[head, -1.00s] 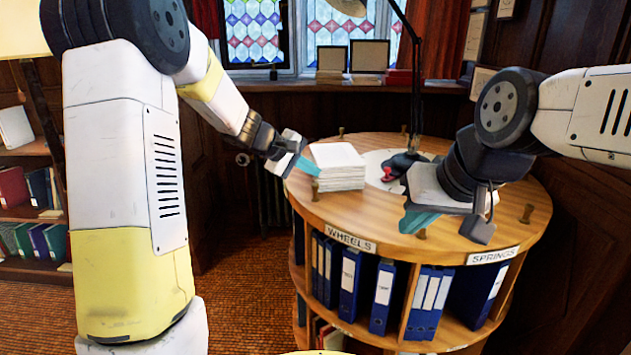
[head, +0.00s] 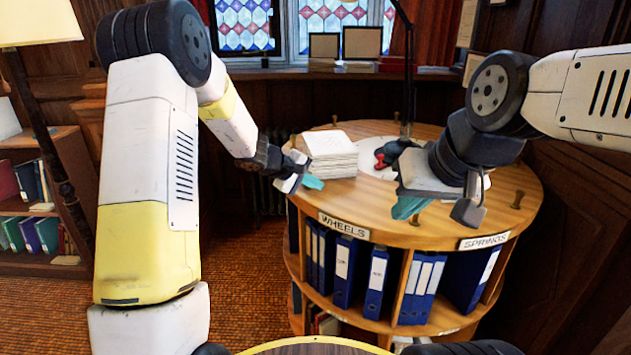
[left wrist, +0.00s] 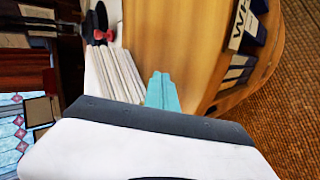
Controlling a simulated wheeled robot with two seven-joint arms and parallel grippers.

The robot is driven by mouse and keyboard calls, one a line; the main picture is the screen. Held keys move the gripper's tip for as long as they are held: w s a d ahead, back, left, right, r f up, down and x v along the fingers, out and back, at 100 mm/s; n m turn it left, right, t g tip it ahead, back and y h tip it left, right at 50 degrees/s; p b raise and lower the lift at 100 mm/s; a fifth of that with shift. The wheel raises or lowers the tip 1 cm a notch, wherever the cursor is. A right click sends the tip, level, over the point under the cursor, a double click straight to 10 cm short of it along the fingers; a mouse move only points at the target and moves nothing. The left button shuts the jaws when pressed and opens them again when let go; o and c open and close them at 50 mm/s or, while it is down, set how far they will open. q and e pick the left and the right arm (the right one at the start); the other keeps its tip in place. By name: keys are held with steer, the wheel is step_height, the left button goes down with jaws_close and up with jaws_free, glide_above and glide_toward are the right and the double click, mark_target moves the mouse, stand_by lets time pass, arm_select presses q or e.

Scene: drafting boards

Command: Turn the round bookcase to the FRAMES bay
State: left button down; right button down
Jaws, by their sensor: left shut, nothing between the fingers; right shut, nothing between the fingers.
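The round bookcase (head: 430,228) is a wooden drum with a flat top and bays of blue binders below. Its WHEELS label (head: 343,226) faces me at front left and its SPRINGS label (head: 484,240) at front right. No FRAMES label shows. Small brass pegs stand near the rim, one at the right (head: 517,199). My left gripper (head: 314,182) is shut and empty at the left rim, beside the paper stack. In the left wrist view its teal fingertips (left wrist: 162,92) are together over the top. My right gripper (head: 408,207) is shut over the front of the top; contact is unclear.
A white paper stack (head: 331,155), a red-handled stamp (head: 380,160) and a dark lamp base (head: 395,150) are on the bookcase top. A bookshelf (head: 35,200) and a floor lamp stand at left. Wood panelling is close on the right.

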mark_target(305, 187)
arm_select(q)
steer(key=shift+m, duration=0.3)
steer(key=shift+w+a, duration=0.8)
steer(key=shift+w, duration=0.25)
steer(key=shift+w+a, duration=0.8)
steer(key=shift+w, duration=0.2)
steer(key=shift+s+d, duration=0.1)
steer(key=shift+s+d+r, duration=0.25)
steer(key=shift+s+r, duration=0.2)
steer(key=shift+r, duration=0.05)
step_height(305, 187, up, 8)
steer(key=shift+f, duration=0.2)
steer(key=shift+r, duration=0.2)
